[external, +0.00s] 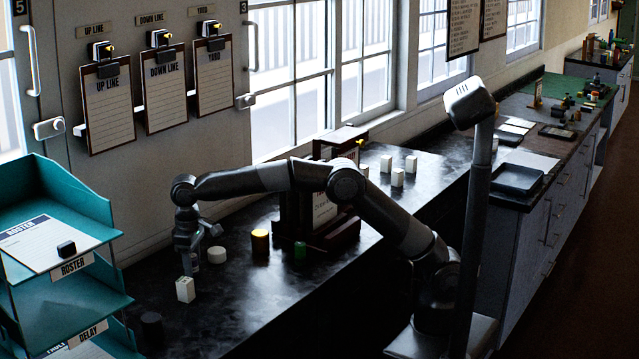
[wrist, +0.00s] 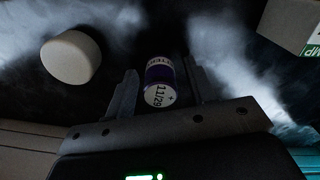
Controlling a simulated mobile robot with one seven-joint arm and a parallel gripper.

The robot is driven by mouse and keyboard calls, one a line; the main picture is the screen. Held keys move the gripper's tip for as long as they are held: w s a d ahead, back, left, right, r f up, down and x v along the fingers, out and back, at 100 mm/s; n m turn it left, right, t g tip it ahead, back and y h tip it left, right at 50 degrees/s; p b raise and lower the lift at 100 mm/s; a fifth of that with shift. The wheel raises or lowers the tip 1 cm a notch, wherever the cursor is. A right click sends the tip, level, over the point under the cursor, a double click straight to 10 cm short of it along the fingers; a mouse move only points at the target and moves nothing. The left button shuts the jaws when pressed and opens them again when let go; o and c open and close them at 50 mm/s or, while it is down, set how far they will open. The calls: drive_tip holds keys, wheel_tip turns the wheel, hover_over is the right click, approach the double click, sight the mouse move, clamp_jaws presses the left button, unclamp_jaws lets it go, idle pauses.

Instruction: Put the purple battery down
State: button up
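The purple battery (wrist: 161,75) stands between the two fingers of my gripper (wrist: 160,84) in the wrist view. Its white end, marked 11/29, faces the camera. A narrow dark gap shows between the battery and each finger, so the fingers look open around it. In the external view my gripper (external: 189,243) points down low over the dark counter, with the battery (external: 194,259) small and dim beneath it. Whether its lower end touches the counter is hard to tell.
A white block (external: 185,290) is just in front of my gripper; a white disc (external: 217,254) is to its right. A dark cylinder (external: 152,326) and teal tray rack (external: 62,205) are left.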

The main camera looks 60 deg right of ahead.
sight(192, 255)
wheel_tip(192, 255, up, 11)
drive_tip(key=shift+r, duration=0.65)
idle(0.7)
